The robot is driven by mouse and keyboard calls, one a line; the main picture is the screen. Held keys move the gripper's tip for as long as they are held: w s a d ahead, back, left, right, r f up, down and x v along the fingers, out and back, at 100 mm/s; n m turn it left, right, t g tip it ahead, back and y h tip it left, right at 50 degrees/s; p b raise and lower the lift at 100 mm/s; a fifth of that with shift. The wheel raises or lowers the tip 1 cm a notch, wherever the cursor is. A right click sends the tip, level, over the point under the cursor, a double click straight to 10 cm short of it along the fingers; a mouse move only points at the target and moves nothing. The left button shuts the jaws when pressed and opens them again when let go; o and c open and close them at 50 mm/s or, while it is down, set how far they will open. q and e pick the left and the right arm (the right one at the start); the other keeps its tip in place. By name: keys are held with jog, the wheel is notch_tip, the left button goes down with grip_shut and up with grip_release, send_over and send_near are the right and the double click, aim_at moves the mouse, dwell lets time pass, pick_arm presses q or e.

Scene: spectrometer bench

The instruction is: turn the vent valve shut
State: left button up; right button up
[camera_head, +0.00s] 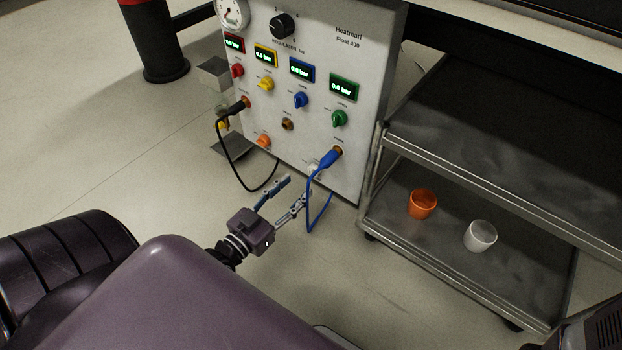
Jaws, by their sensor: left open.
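The grey panel (340,75) carries a row of coloured valve knobs: red (237,70), yellow (266,84), blue (301,100) and green (340,118). Lower down are an orange knob (263,141) and a pale knob (313,168), partly hidden behind the blue cable. The labels are too small to read, so I cannot tell which knob is the vent valve. My left gripper (297,188) is open and empty, in front of the panel's lower edge, below the pale knob and apart from the panel. My right gripper is not in view.
A blue cable (308,205) hangs beside my left gripper, and a black cable (232,165) loops to its left. A black regulator knob (282,25) sits higher up. A metal cart (450,275) at right holds an orange cup (422,204) and a white cup (480,236).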

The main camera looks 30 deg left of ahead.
aim_at(310, 174)
pick_arm(q)
jog(key=w+b, duration=0.1)
jog(key=w, duration=0.1)
jog(key=w+b, duration=0.1)
jog(key=w, duration=0.2)
jog(key=shift+w+d+f, duration=0.1)
jog(key=shift+w+d, duration=0.05)
jog(key=shift+d, duration=0.05)
jog(key=shift+w+b, duration=0.4)
jog(key=shift+w, duration=0.1)
grip_shut()
